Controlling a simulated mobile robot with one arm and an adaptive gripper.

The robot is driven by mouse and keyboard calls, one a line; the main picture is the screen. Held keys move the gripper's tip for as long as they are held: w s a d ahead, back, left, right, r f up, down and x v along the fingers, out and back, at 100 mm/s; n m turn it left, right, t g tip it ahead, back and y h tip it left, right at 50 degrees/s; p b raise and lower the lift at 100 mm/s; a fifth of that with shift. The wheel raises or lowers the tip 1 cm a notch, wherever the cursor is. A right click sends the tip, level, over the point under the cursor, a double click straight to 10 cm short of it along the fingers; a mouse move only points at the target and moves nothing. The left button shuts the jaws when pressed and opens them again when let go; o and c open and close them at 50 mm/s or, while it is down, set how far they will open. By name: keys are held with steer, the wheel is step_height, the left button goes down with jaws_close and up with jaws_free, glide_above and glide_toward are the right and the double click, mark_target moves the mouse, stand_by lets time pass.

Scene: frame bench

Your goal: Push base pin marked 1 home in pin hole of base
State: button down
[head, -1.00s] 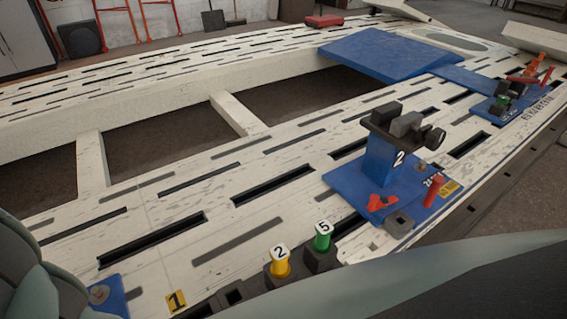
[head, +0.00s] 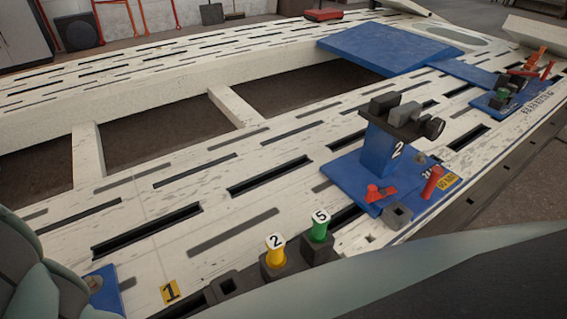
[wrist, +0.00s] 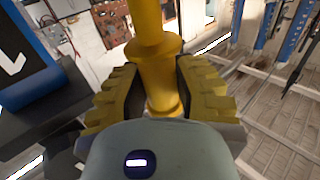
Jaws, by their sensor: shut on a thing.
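A yellow pin (wrist: 149,25) stands between the ribbed fingers of my gripper (wrist: 158,92) in the wrist view. It has a collar just above the fingers, which are shut on it. The mark on this pin does not show. In the head view, a corner of a blue base (head: 107,296) with a round metal piece shows at the lower left, beside a yellow tag marked 1 (head: 170,291). A blue block with a white mark (wrist: 35,65) is at the left in the wrist view. The pin hole is not visible, and my gripper is out of the head view.
A yellow pin marked 2 (head: 275,250) and a green pin marked 5 (head: 320,228) stand in dark holders. An empty dark holder (head: 226,285) is to their left. A blue stand marked 2 (head: 379,150) is on the slotted white bench (head: 130,195).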

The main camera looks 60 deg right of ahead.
steer(key=shift+w+f+b, duration=0.1)
steer(key=shift+f+b, duration=0.3)
steer(key=shift+f, duration=0.55)
steer(key=shift+r+p, duration=0.1)
steer(key=shift+p, duration=0.7)
stand_by(1.0)
steer(key=shift+f+b, duration=3.05)
steer(key=shift+f, duration=1.1)
steer(key=c, duration=0.7)
jaws_free()
steer(key=v, duration=1.2)
steer(key=shift+a+r, duration=0.1)
